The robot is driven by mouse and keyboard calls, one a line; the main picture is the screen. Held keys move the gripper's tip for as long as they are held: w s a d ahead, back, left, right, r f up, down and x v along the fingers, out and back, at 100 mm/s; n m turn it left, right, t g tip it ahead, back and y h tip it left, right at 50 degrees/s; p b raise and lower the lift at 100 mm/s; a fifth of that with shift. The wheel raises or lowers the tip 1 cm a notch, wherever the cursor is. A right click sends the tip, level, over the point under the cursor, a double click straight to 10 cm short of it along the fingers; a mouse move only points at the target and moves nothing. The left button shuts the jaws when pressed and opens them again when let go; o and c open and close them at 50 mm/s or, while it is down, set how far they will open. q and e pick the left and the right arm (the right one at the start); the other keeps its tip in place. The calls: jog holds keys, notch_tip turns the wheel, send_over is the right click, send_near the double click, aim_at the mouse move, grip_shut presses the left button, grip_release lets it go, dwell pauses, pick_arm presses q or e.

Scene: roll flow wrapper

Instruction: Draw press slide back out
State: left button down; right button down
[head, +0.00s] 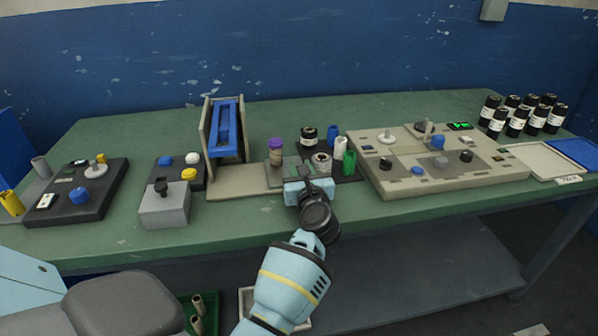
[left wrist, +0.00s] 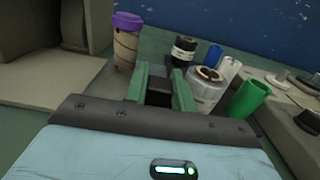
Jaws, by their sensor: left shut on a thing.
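My left gripper (head: 306,172) reaches in from the front over the table edge, at the right end of the beige press base (head: 237,182). It is shut on what appears to be the press slide. The beige press frame with a blue panel (head: 226,130) stands upright to the left. My right gripper is out of view.
A purple-topped roll (left wrist: 127,40) stands close left of the gripper. A black roll (head: 308,136), a whitish roll (head: 321,163) and a green cylinder (head: 349,162) stand close behind and right. A beige control panel (head: 440,160) lies further right.

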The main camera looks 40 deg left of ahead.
pick_arm(q)
jog(key=shift+w+d+r, duration=0.15)
jog(key=shift+r, duration=0.05)
jog(key=c, duration=1.6)
grip_release()
jog(key=o, duration=0.4)
jog(key=shift+w+f, duration=0.1)
jog(key=shift+o, duration=0.2)
jog(key=shift+s+d+f, duration=0.1)
jog(key=shift+s+d, duration=0.15)
jog(key=shift+d, duration=0.05)
jog(key=shift+v, duration=3.6)
